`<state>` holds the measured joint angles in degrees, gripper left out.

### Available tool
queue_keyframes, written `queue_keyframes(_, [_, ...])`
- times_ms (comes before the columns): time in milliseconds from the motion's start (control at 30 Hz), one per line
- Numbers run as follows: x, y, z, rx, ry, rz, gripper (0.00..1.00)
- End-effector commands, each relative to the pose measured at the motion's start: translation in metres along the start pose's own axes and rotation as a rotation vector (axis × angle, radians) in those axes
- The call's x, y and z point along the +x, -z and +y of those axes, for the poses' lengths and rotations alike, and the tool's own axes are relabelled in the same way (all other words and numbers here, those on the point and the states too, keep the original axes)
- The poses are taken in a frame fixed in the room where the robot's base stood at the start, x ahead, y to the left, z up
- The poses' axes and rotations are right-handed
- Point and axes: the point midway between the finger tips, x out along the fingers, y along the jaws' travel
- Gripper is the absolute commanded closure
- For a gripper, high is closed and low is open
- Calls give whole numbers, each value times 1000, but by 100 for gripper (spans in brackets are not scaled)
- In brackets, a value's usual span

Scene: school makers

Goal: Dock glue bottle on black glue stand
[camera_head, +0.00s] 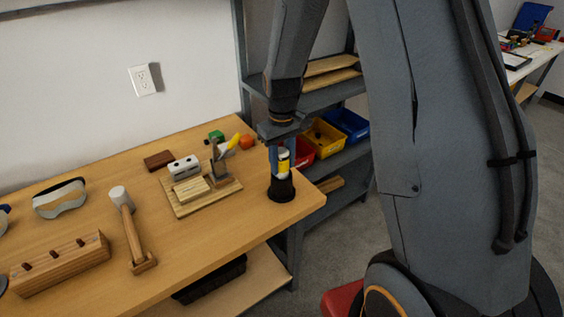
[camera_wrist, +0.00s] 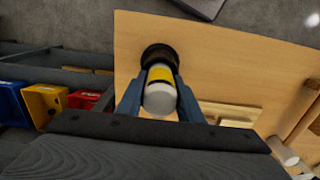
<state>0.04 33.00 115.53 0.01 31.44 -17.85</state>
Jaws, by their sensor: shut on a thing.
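The glue bottle (camera_head: 283,160) is white with a yellow label and is upright between the fingers of my gripper (camera_head: 279,158). The bottle also shows in the wrist view (camera_wrist: 160,92), where the blue fingers of my gripper (camera_wrist: 159,104) are shut on its sides. The black glue stand (camera_head: 281,188) is on the wooden table near its right corner, directly under the bottle. It also shows in the wrist view (camera_wrist: 158,54) around the bottle's lower end. The bottle's base is hidden, so I cannot tell whether it rests fully in the stand.
Left of the stand, a wooden board (camera_head: 178,208) holds several small parts. A mallet (camera_head: 128,225), a wooden block with pegs (camera_head: 60,263) and goggles (camera_head: 60,198) are farther left. A grey shelf with red, yellow (camera_head: 325,139) and blue bins (camera_head: 346,125) is behind the table's right end.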

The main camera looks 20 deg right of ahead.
Motion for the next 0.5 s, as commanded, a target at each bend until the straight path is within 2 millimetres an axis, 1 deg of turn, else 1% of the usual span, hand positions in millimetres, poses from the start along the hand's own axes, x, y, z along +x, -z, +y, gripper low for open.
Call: queue_keyframes(500, [7, 0, 0, 0, 0, 0, 92])
